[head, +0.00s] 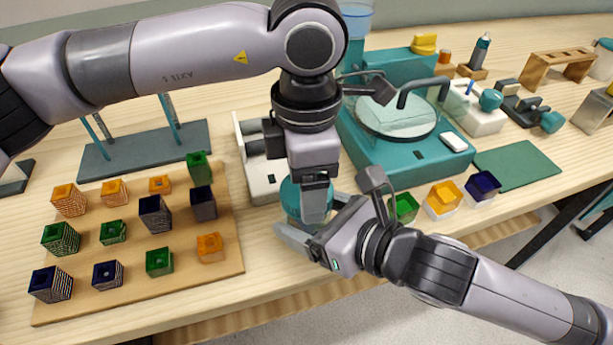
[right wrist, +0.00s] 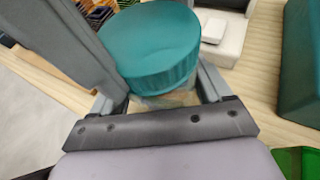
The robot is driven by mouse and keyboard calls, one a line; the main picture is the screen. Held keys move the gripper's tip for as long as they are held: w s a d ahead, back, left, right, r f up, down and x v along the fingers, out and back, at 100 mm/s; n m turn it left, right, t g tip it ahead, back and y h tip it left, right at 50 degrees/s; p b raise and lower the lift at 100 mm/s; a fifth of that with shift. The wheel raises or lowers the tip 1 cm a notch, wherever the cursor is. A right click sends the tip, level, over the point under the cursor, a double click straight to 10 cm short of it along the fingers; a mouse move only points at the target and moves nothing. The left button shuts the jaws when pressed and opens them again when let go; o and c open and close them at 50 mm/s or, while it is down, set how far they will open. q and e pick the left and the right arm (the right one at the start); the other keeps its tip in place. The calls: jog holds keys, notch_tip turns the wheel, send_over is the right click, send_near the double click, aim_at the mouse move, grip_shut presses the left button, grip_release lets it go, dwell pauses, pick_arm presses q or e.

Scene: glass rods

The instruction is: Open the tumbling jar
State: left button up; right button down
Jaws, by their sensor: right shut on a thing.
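The tumbling jar has a round teal lid (right wrist: 150,45) and a clear body, mostly hidden. In the head view the jar (head: 290,197) stands upright near the table's front edge, partly covered by my grippers. My right gripper (head: 306,226) comes from the front right and is shut on the jar's body below the lid; the right wrist view shows the clear body (right wrist: 165,100) between its fingers. My left gripper (head: 315,205) points down from above at the lid, overlapping it in the head view. Its finger gap and any contact with the lid are hidden.
A wooden board (head: 190,278) with several coloured blocks lies left of the jar. A white device (head: 255,165) stands just behind it. A large teal machine (head: 410,165) and green, orange and blue blocks stand to the right. The front edge is close.

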pick_arm(q)
jog(key=o, duration=1.2)
jog(key=shift+c, duration=0.2)
jog(key=shift+s, duration=0.1)
jog(key=shift+r, duration=2.3)
jog(key=shift+c, duration=0.3)
jog(key=m, duration=0.3)
jog(key=shift+r+m, duration=0.3)
jog(key=shift+r, duration=0.1)
jog(key=m, duration=0.2)
jog(key=r+m, duration=0.1)
jog(key=m, duration=0.1)
jog(key=shift+m, duration=0.3)
jog(key=m, duration=0.2)
jog(key=r+m, duration=0.1)
jog(key=m, duration=0.1)
jog(key=shift+m, duration=0.3)
jog(key=m, duration=0.3)
jog(key=shift+r+m, duration=0.2)
jog(key=shift+m, duration=0.2)
jog(key=shift+f, duration=3.9)
